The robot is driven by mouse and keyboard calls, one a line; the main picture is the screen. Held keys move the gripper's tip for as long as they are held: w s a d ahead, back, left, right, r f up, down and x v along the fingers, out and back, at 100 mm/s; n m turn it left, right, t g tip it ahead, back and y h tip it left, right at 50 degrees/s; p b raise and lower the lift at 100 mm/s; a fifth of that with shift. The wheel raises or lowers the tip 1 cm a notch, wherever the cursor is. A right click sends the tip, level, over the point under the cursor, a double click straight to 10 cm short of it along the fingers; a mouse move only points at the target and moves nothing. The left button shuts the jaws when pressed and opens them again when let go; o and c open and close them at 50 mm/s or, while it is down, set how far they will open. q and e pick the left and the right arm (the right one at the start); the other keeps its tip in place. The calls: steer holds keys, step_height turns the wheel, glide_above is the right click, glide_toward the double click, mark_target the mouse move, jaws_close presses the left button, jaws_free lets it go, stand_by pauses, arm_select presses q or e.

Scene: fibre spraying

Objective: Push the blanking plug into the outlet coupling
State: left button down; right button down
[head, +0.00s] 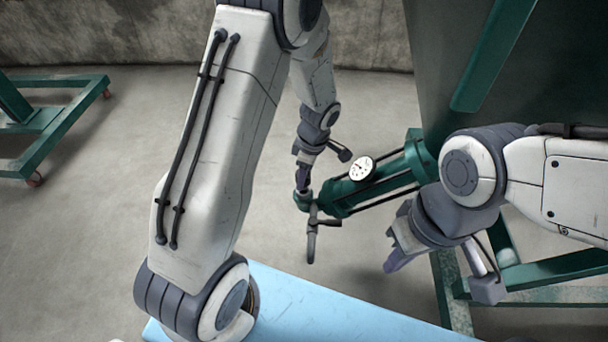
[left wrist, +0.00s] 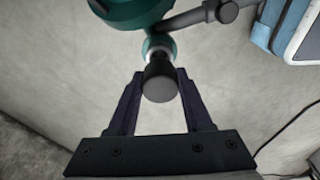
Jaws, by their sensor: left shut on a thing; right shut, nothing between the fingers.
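The blanking plug (left wrist: 160,84) is a dark, round-ended cylinder in the left wrist view. My left gripper (left wrist: 160,76) is shut on it, one finger on each side. In the head view my left gripper (head: 304,183) is at the outlet end of the green pump. The green outlet coupling (left wrist: 158,42) is directly beyond the plug, in line with it; a pale metal band shows between them. How deep the plug sits is hidden. The coupling also shows in the head view (head: 302,201). My right gripper (head: 394,262) is shut and empty, right of the coupling.
The green pump body (head: 350,192) carries a round gauge (head: 361,169). A dark lever handle (head: 312,236) hangs beside the coupling. A pale blue surface (head: 315,310) lies at the front, and a green wheeled frame (head: 55,120) stands at left. The floor between is clear.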

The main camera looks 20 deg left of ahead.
mark_target(310, 175)
arm_select(q)
steer(key=shift+f+b, duration=1.65)
steer(key=shift+f, duration=0.05)
steer(key=shift+c, duration=1.2)
jaws_free()
steer(key=r+p, duration=0.2)
steer(key=r, duration=0.1)
steer(key=d+r+p, duration=0.1)
steer(key=r+p, duration=0.1)
steer(key=r, duration=0.2)
steer(key=r+p, duration=0.1)
steer(key=r, duration=0.2)
steer(key=shift+d+r+p, duration=0.25)
steer(key=shift+d+p, duration=0.05)
steer(key=shift+p, duration=0.1)
